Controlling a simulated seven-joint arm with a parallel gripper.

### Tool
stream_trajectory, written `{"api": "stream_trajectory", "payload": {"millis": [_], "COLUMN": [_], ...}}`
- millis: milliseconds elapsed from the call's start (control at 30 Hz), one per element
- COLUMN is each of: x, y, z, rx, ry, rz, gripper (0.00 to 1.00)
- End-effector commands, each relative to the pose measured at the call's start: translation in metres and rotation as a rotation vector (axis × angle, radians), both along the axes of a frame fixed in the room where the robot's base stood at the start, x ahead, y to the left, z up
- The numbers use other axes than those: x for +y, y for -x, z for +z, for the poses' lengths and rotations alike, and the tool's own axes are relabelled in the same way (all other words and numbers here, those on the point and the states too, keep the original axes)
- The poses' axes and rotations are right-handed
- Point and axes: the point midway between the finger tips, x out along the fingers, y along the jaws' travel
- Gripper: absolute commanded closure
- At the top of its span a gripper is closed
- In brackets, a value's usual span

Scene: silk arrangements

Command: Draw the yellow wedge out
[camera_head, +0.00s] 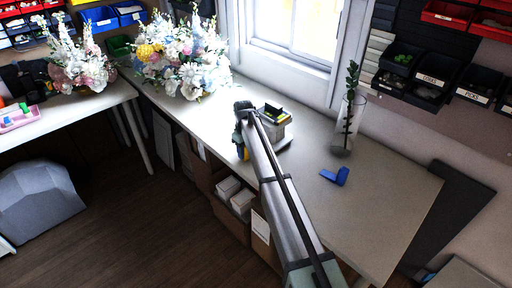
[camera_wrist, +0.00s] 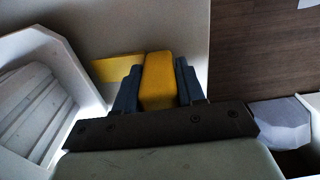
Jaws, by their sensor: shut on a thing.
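The yellow wedge (camera_wrist: 158,82) is between the two dark fingers of my gripper (camera_wrist: 156,88) in the wrist view. The fingers are shut on it. A second yellow patch (camera_wrist: 117,68) shows left of the left finger; I cannot tell whether it is part of the same piece. In the head view my gripper (camera_head: 241,148) points down near the table's front edge, with a bit of yellow at its tips. Its fingers are mostly hidden there by my arm.
A grey container (camera_head: 276,130) with yellow and dark things on top stands just right of my gripper. White flower arrangements (camera_head: 185,60) are at the back left. The table's right front is clear.

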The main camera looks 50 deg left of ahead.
Motion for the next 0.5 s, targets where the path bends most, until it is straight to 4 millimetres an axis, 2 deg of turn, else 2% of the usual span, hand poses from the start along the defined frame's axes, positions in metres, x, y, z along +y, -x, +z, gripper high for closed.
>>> {"api": "stream_trajectory", "payload": {"millis": [500], "x": [0.0], "y": [0.013], "z": [0.0], "rx": [0.0], "ry": [0.0], "rz": [0.0], "gripper": [0.98]}}
